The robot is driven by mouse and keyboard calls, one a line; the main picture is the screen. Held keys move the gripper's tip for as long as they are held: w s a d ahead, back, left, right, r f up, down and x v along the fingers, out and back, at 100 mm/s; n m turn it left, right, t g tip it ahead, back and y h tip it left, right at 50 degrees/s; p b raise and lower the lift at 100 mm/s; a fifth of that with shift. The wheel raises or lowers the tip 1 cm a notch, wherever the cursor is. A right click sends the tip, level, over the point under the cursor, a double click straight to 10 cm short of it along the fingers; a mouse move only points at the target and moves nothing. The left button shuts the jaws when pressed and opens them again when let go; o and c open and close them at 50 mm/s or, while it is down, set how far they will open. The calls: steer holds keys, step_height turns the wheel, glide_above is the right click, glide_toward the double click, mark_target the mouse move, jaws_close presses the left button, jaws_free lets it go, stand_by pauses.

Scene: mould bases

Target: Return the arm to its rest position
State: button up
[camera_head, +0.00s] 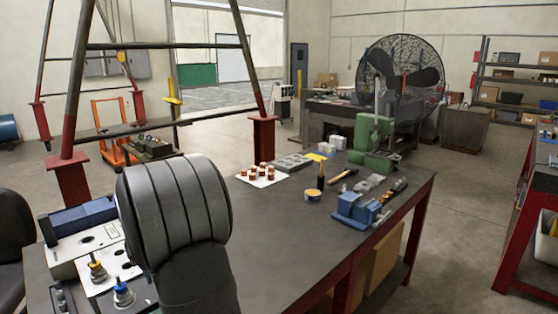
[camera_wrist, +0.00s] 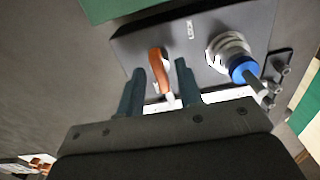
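My arm (camera_head: 175,205) stands large at the front left in the head view, over the left end of the workbench, and my gripper is hidden there. In the wrist view my gripper (camera_wrist: 161,78) has its two dark fingers spread apart. An orange-brown piece with a pale stem (camera_wrist: 159,66) shows in the gap between them; I see no finger clearly touching it. Beyond the fingers is a dark grey block (camera_wrist: 195,35). A silver fitting with a blue ring (camera_wrist: 232,58) stands on it, to the right of the fingers.
A pale mould base (camera_head: 85,243) with a blue-ringed fitting (camera_head: 123,291) and a yellow-ringed fitting (camera_head: 97,266) lies beside my arm. A white tray with several small red-brown pieces (camera_head: 262,178), a blue vise (camera_head: 357,209) and a green machine (camera_head: 372,143) are on the bench. Its middle is clear.

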steer(key=n, duration=0.5)
steer(key=shift+r, duration=0.1)
steer(key=n, duration=0.5)
steer(key=shift+n, duration=0.3)
stand_by(0.3)
steer(key=r+m, duration=0.1)
steer(key=r, duration=0.1)
steer(key=r+m, duration=0.1)
steer(key=r, duration=0.2)
steer(key=r+m, duration=0.1)
steer(key=r, duration=0.1)
steer(key=shift+w+a+r+m, duration=0.15)
steer(key=shift+w+r+m, duration=0.1)
steer(key=shift+w+m, duration=0.05)
step_height(320, 180, up, 10)
steer(key=s+m, duration=0.1)
steer(key=m, duration=0.4)
steer(key=f, duration=1.1)
steer(key=d+f, duration=0.1)
steer(key=f, duration=0.5)
steer(key=shift+f, duration=0.3)
